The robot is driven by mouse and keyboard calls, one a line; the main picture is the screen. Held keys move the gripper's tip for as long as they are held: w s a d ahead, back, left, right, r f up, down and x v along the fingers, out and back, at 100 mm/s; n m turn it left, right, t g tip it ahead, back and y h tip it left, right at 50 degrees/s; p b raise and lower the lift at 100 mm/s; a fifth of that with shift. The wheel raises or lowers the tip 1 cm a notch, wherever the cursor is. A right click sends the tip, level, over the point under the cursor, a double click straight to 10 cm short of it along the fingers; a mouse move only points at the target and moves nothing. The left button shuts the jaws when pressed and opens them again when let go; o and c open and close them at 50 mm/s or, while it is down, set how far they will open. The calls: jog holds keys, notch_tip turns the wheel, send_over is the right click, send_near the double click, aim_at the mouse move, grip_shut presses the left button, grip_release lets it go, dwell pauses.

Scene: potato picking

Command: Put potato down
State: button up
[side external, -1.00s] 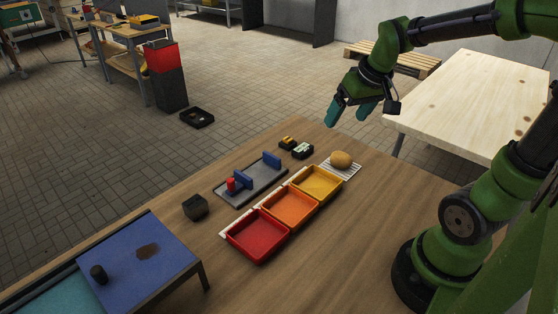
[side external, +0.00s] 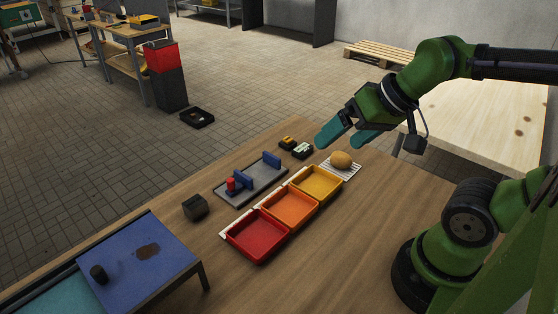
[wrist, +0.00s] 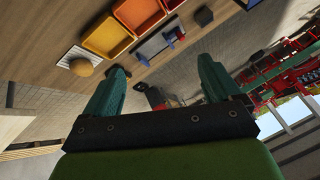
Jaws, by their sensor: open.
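The potato (side external: 341,160) is tan and round. It rests on a white striped pad (side external: 352,173) at the far right of the wooden table, just behind the yellow tray. In the wrist view the potato (wrist: 81,67) lies on the pad to the left of the fingers. My gripper (side external: 337,143) is open and empty, with teal fingers spread apart. It hangs in the air above the table's far edge, close to the potato but not touching it. In the wrist view both fingers of my gripper (wrist: 160,75) show with nothing between them.
Yellow (side external: 318,182), orange (side external: 290,207) and red (side external: 257,235) trays stand in a row in front of the pad. A grey fixture (side external: 250,181) with blue blocks lies left of them. A black cube (side external: 195,207) and blue platform (side external: 140,262) sit further left. The table's front right is clear.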

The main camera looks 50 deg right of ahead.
jog(key=w+d+f+m+g+h, duration=0.1)
jog(key=w+d+f+m+g, duration=0.2)
jog(key=w+d, duration=0.55)
jog(key=g, duration=0.4)
send_over(342, 154)
jog(key=shift+m+h, duration=0.3)
jog(key=shift+h, duration=0.1)
notch_tip(342, 154, down, 13)
jog(key=shift+r, duration=0.1)
jog(key=shift+s+f, duration=0.1)
jog(key=shift+f, duration=3)
jog(key=shift+c, duration=0.2)
jog(key=c, duration=1.2)
jog(key=shift+r, duration=0.1)
